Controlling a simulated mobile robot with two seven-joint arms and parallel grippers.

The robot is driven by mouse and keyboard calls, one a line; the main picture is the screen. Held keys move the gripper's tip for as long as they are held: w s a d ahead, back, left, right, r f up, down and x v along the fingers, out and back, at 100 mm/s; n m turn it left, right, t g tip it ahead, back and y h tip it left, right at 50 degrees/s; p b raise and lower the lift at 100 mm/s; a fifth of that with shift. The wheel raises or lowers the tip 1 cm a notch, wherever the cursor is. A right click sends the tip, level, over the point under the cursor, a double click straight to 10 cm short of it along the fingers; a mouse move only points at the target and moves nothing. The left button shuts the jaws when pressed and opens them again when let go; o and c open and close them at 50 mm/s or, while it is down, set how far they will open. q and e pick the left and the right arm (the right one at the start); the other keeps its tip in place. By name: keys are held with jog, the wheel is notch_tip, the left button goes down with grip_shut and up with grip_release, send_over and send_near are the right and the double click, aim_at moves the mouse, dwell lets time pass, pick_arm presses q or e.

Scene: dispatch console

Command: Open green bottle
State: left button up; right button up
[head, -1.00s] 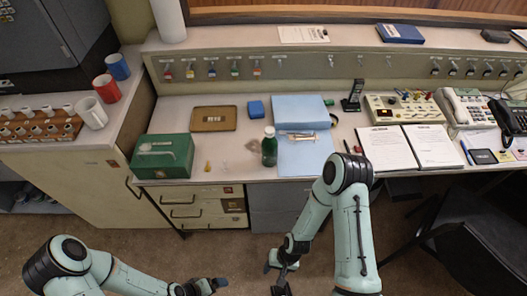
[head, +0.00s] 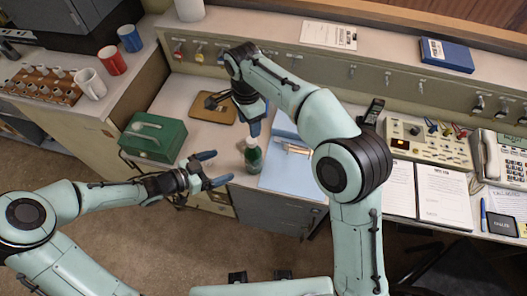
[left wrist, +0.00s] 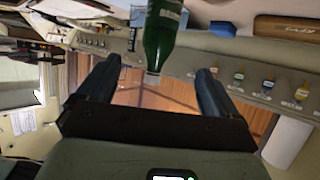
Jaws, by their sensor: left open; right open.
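The green bottle (head: 253,160) stands upright near the front edge of the desk, with a pale cap on top. My left gripper (head: 217,168) is open and empty, just left of the bottle, its fingers pointing toward it. In the left wrist view the bottle (left wrist: 160,38) appears upside down, ahead of the gap between the open fingers (left wrist: 155,85), with its pale cap toward the gap. My right gripper (head: 236,116) is open above the desk, behind the bottle and a little to its left, and does not touch it.
A green metal box (head: 153,137) stands left of my left gripper. A brown tray (head: 219,110) lies behind, under my right gripper. A blue folder (head: 285,172) with papers lies right of the bottle. A console panel (head: 430,143) and telephone (head: 500,157) stand further right.

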aim_at(246, 156)
jog(key=shift+r, duration=0.25)
pick_arm(q)
jog(key=x, duration=1.3)
jog(key=shift+d+r, duration=0.1)
jog(key=shift+d, duration=0.2)
grip_shut()
pick_arm(e)
jog(key=m, duration=0.6)
jog(key=shift+s+f+m, duration=0.1)
jog(key=shift+f+m, duration=0.15)
jog(key=shift+m, duration=0.05)
jog(key=m, duration=0.6)
jog(key=shift+r+m, duration=0.15)
jog(key=shift+m, duration=0.25)
jog(key=shift+d+f, duration=0.1)
jog(key=shift+f, duration=3.85)
